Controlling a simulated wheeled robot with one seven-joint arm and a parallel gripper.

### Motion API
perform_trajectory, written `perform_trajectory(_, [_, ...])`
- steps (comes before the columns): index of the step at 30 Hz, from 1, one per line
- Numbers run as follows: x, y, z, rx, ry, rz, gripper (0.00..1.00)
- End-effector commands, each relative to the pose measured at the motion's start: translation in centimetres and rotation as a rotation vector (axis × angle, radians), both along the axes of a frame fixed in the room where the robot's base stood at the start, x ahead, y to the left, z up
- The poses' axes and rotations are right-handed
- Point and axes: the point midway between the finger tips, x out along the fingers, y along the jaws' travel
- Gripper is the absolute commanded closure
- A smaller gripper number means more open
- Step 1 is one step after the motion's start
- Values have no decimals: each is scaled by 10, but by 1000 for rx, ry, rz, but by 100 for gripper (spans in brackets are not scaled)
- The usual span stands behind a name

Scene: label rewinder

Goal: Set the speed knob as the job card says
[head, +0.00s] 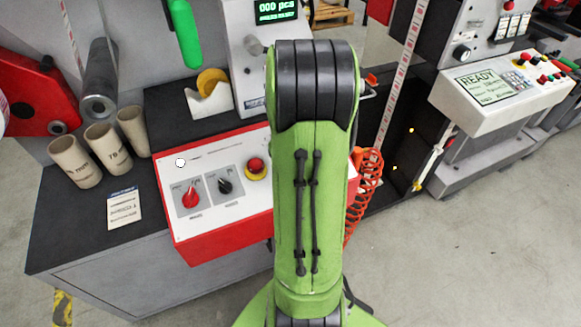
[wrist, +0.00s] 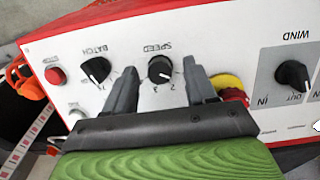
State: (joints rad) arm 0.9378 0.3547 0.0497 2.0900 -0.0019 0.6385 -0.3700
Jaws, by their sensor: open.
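The speed knob (wrist: 160,70) is a round black knob on the white panel, labelled SPEED, with 2 and 3 readable on its scale. The wrist view shows the panel upside down. A pale pointer line seems to lie toward the 2 side, but its exact setting is unclear. My gripper (wrist: 159,68) is open, with one dark finger on each side of the knob. I cannot tell if they touch it. In the head view my arm hides the knob and gripper. The job card (head: 124,208) lies on the dark bench top; its writing is too small to read.
Close to the speed knob are the batch knob (wrist: 97,70), the red emergency stop (wrist: 233,94) on its yellow base and the wind knob (wrist: 293,75). A red button (wrist: 55,76) is at the panel's end. Cardboard cores (head: 75,162) stand behind the card.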

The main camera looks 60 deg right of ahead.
Motion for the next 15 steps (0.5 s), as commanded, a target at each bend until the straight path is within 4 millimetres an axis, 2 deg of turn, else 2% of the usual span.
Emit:
perform_trajectory(2, [0, 0, 5, -2, -1, 0, 44])
perform_trajectory(5, [0, 0, 24, -5, -3, 0, 44])
perform_trajectory(15, [-5, 3, 121, -6, -4, 1, 44])
